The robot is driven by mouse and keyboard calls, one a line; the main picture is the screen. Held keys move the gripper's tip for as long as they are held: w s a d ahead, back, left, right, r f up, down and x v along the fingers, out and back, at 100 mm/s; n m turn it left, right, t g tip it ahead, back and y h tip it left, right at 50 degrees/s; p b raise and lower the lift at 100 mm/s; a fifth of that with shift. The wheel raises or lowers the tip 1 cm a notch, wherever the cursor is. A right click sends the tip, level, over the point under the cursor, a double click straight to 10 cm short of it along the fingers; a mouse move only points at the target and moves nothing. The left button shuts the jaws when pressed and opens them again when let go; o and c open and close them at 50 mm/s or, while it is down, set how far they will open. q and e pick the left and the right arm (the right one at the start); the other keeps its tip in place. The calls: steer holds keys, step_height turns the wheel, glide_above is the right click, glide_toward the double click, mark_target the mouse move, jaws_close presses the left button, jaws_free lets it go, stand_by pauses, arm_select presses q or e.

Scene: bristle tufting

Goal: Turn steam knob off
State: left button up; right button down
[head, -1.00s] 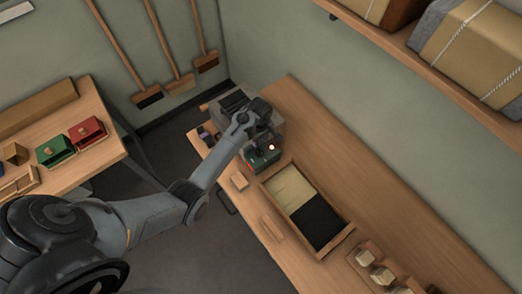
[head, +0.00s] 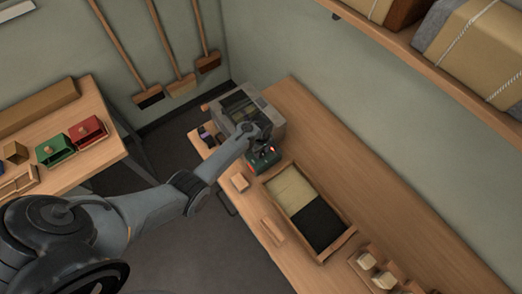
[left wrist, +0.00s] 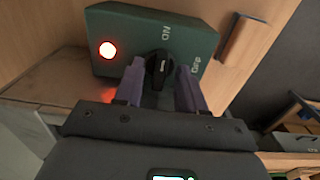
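The steam knob (left wrist: 159,69) is a black knob on the face of a dark green control box (left wrist: 112,29) in the left wrist view. A red-orange lamp (left wrist: 107,50) glows on the box. White lettering sits beside the knob. The green box also shows in the head view (head: 265,160) on the bench. My left gripper (left wrist: 161,64) has its two purple fingers apart, one on each side of the knob, with narrow gaps. In the head view my left gripper (head: 262,146) is over the box, its fingers hard to make out. My right gripper is not in view.
A grey machine (head: 273,103) stands just behind the box. A wooden tray (head: 270,196) with pale and black halves lies in front, with small wooden blocks (head: 240,182) nearby. A side table (head: 110,151) holds green and red boxes. A wall shelf (head: 430,74) is at upper right.

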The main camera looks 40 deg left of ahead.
arm_select(q)
jaws_close()
steer(key=shift+r+m, duration=0.1)
steer(key=shift+m, duration=0.2)
steer(key=m+p, duration=0.1)
steer(key=m, duration=0.1)
steer(key=shift+m, duration=0.3)
steer(key=m+p, duration=0.1)
steer(key=m, duration=0.2)
steer(key=shift+m, duration=0.3)
steer(key=m+p, duration=0.1)
steer(key=m, duration=0.4)
steer(key=shift+m, duration=0.3)
steer(key=m, duration=0.5)
steer(key=shift+m, duration=0.3)
